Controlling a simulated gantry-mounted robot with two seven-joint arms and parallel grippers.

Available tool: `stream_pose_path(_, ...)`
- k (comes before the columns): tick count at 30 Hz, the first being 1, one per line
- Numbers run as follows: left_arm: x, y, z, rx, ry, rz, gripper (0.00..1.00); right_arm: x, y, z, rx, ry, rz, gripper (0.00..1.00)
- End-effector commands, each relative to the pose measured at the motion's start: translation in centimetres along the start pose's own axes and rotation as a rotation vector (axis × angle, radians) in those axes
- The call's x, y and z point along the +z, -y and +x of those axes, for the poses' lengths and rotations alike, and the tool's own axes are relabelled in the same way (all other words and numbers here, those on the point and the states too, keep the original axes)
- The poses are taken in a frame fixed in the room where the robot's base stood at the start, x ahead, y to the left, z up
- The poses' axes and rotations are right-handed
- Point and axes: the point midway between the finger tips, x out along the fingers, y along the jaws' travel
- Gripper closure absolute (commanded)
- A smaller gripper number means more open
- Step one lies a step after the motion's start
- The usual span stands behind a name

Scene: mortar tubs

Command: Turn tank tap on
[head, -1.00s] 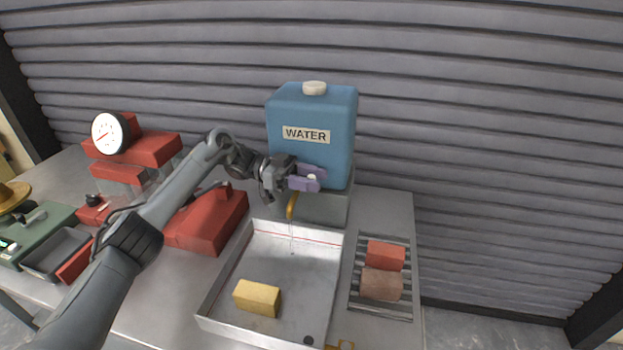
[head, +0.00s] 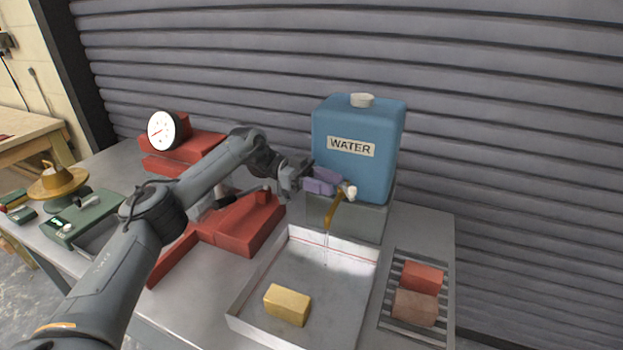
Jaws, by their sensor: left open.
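The blue tank (head: 360,150) labelled WATER stands on a grey stand (head: 358,215) at the back of the bench. Its brass tap (head: 335,211) points down over the metal tray (head: 262,280), with a pale knob (head: 350,192) at the top. A thin stream of water (head: 326,246) falls from the spout into the tray. My left gripper (head: 333,183), with purple fingers, is open just left of the knob, in front of the tank. Whether a fingertip still touches the knob is unclear. My right gripper is not in view.
A yellow block (head: 287,305) lies in the tray. A rack (head: 385,318) with a red brick (head: 422,277) and a brown brick (head: 415,307) is at right. A red press with a gauge (head: 162,130) and a green scale (head: 85,217) are at left.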

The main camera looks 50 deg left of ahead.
Motion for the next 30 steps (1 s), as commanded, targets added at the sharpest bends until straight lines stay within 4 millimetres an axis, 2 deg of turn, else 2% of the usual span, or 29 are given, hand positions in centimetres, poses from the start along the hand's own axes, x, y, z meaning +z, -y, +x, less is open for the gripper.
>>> stream_pose_path(12,-0.1,0.0,-3.5,0.0,0.0,0.0,0.58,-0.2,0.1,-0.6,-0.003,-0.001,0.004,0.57)
stream_pose_path(26,0.0,-0.1,-4.0,0.003,0.0,-0.001,0.58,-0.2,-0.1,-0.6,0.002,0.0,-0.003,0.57)
stream_pose_path(27,0.0,-0.1,-4.0,0.003,0.0,-0.001,0.55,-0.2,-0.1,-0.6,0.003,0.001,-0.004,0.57)
stream_pose_path(30,-0.3,-0.1,-4.0,0.003,0.0,-0.001,0.54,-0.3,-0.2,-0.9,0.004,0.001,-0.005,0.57)
